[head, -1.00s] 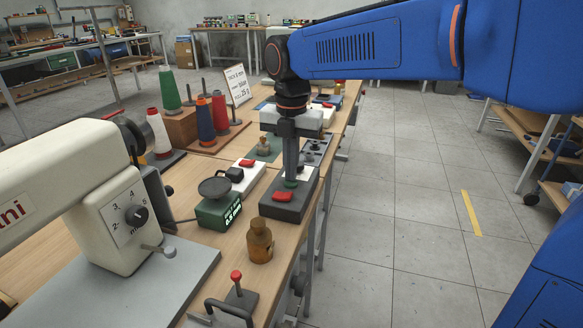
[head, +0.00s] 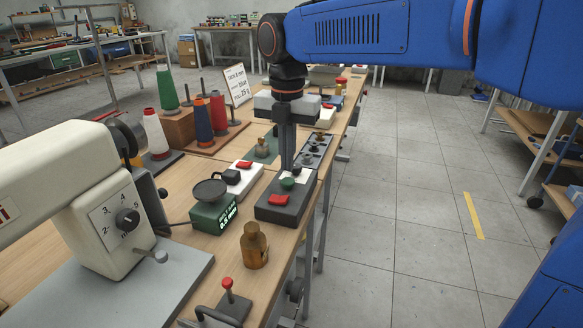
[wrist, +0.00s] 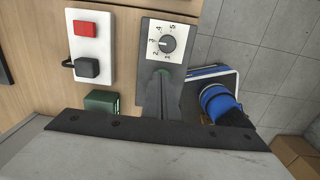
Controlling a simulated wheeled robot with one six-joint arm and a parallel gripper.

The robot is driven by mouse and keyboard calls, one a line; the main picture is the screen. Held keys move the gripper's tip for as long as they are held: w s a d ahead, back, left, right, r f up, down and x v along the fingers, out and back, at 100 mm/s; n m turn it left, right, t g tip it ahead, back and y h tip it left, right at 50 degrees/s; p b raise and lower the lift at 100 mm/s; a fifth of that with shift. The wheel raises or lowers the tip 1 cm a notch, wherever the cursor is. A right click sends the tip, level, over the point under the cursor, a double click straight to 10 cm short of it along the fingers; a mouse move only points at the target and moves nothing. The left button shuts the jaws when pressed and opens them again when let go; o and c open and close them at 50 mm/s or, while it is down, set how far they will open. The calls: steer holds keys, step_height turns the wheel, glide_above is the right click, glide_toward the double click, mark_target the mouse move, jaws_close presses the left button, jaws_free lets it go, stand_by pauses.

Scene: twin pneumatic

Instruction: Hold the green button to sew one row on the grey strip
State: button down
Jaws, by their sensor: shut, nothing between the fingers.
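The green button (head: 288,183) is on the dark grey button box (head: 280,212), behind a red button (head: 275,199). My gripper (head: 287,167) is shut and empty, pointing down over the far part of this box. Its tips appear just behind and above the green button, without visible contact. In the wrist view my shut fingers (wrist: 161,88) hang over the box, close to its white dial plate (wrist: 168,42); they mostly hide the green button. The cream sewing machine (head: 95,215) stands at the left on a grey plate. I cannot make out the grey strip.
A green gauge (head: 213,215) with a black dish and a brown bottle (head: 254,245) stand close to the box. A white block (head: 237,180) with a red button lies behind the gauge. Thread cones (head: 205,120) stand farther back. Open floor lies right of the bench.

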mark_target(288, 178)
step_height(288, 178, up, 10)
steer(key=shift+r, duration=0.25)
steer(key=shift+d, duration=0.1)
steer(key=s+d+f+m+t, duration=0.1)
steer(key=s+d+f+m, duration=0.3)
steer(key=d+m, duration=0.45)
steer(key=s+d+f+m+t, duration=0.1)
steer(key=s+d+f+m, duration=0.3)
steer(key=d+m, duration=0.4)
steer(key=s+d+f+m+t, duration=0.1)
steer(key=s+d+f+m, duration=0.5)
steer(key=f+m, duration=0.1)
steer(key=s+d+f+m+t, duration=0.1)
steer(key=s+d+f+m, duration=0.5)
steer(key=f+m, duration=0.2)
steer(key=shift+f+t, duration=0.4)
steer(key=shift+f, duration=0.2)
steer(key=shift+m, duration=0.25)
stand_by(0.9)
